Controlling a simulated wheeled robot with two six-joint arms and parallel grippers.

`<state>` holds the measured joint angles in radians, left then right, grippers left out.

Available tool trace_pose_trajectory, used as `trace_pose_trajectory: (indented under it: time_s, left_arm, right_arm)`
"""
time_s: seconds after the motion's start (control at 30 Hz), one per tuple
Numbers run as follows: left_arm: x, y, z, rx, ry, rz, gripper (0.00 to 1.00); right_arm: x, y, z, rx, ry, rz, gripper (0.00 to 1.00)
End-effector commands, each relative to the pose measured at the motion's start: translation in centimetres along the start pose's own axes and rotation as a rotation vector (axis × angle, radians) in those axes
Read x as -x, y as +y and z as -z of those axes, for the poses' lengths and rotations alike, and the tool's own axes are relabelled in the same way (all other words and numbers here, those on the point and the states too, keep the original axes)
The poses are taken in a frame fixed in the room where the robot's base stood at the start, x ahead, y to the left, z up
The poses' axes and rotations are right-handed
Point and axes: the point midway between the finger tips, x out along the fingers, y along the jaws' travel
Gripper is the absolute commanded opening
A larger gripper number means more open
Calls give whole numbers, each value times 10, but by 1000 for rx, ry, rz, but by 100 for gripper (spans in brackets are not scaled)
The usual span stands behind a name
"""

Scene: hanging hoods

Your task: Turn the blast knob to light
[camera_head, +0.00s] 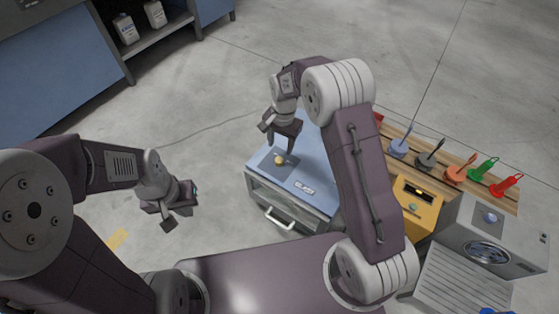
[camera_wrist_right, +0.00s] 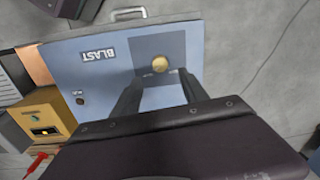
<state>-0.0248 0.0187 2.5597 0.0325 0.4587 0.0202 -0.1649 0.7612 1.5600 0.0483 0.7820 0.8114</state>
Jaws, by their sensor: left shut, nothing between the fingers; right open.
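The blast knob (camera_head: 279,160) is a small round brass-yellow knob on a dark grey square plate, on top of a blue box (camera_head: 318,165) with a BLAST label (camera_head: 304,188). In the right wrist view the knob (camera_wrist_right: 159,64) shows just beyond and between my two fingertips. My right gripper (camera_head: 281,143) is open, with its fingers pointing down over the plate beside the knob; contact cannot be told. The right wrist view shows the right gripper (camera_wrist_right: 158,79) empty. My left gripper (camera_head: 173,208) is shut and empty, away from the box at the left.
A yellow box (camera_head: 417,208) stands right of the blue box. Behind it is a wooden rack (camera_head: 450,152) with several coloured handled tools. A grey metal unit (camera_head: 500,238) is at the far right. A blue cabinet (camera_head: 60,75) stands at the upper left. The floor between is mostly clear.

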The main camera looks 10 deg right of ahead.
Motion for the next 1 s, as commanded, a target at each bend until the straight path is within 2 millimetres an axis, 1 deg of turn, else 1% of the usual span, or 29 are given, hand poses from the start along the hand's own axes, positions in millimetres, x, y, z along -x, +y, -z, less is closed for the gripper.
trace_pose_trajectory:
  time_s: [0.03,0.17,0.3,0.37,0.47,0.67,0.77,0.8,0.87,1.0]
  left_arm:
    - [-9,0,-1,0,0,0,0]
    - [-28,0,-3,0,0,0,0]
    - [-50,-1,-5,0,-1,0,0]
    - [-57,-1,-6,0,-1,0,0]
    - [-60,-1,-6,0,-1,0,0]
    - [-57,-1,-6,0,-1,0,0]
    - [-57,-1,-6,0,-1,0,0]
    - [-57,-1,-6,0,-1,0,0]
    - [-57,-1,-6,0,-1,0,0]
    - [-56,-1,-6,0,-1,0,0]
  right_arm:
    - [-12,0,0,0,-1,-1,52]
    - [-39,1,-1,0,-2,-2,52]
    - [-70,1,0,0,-1,-1,52]
    - [-79,1,0,0,-1,-1,52]
    - [-85,0,0,0,0,0,52]
    - [-83,0,0,0,0,0,52]
    - [-83,0,0,0,0,0,27]
    - [-83,0,0,0,0,0,15]
    - [-83,0,0,0,0,0,0]
    - [-82,0,0,2,-1,0,0]
